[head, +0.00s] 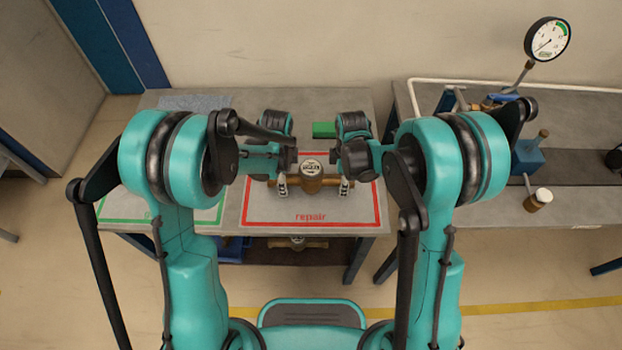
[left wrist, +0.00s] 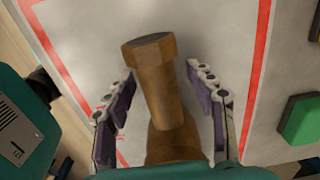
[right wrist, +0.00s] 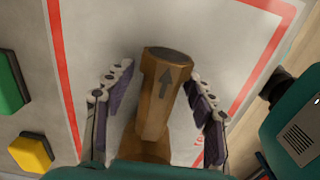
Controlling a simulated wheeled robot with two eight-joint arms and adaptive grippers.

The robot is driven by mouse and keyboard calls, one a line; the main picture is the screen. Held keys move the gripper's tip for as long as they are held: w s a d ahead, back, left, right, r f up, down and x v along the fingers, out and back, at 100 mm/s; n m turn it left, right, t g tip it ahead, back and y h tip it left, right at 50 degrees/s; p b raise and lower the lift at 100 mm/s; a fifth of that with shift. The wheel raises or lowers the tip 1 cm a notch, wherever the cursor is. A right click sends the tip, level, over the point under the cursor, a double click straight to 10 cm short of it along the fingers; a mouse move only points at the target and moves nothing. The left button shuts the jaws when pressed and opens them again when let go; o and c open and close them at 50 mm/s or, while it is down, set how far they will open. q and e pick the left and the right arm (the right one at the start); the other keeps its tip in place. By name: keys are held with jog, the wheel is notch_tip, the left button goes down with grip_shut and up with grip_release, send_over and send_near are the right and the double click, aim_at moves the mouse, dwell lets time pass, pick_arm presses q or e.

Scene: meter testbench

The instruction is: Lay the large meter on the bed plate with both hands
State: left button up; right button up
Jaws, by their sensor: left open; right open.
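The large meter (head: 314,182), a brass body with a round white dial, lies on the left table inside the red "repair" outline. My left gripper (head: 282,187) is open, with its fingers on either side of the meter's left pipe end. The left wrist view shows that brass end (left wrist: 155,85) between the fingers, with gaps. My right gripper (head: 344,188) is open around the right pipe end; the right wrist view shows this end (right wrist: 162,95), marked with an arrow, between spread fingers. A dark strip on the right bench (head: 575,172) may be the bed plate; my right arm hides part of it.
A green block (head: 323,129) sits behind the meter; a yellow block (right wrist: 32,153) shows in the right wrist view. The right bench carries a pressure gauge (head: 547,39), a blue clamp-like block (head: 527,157) and a brass-and-white fitting (head: 538,199). A floor gap separates the benches.

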pick_arm(q)
grip_shut()
pick_arm(e)
grip_shut()
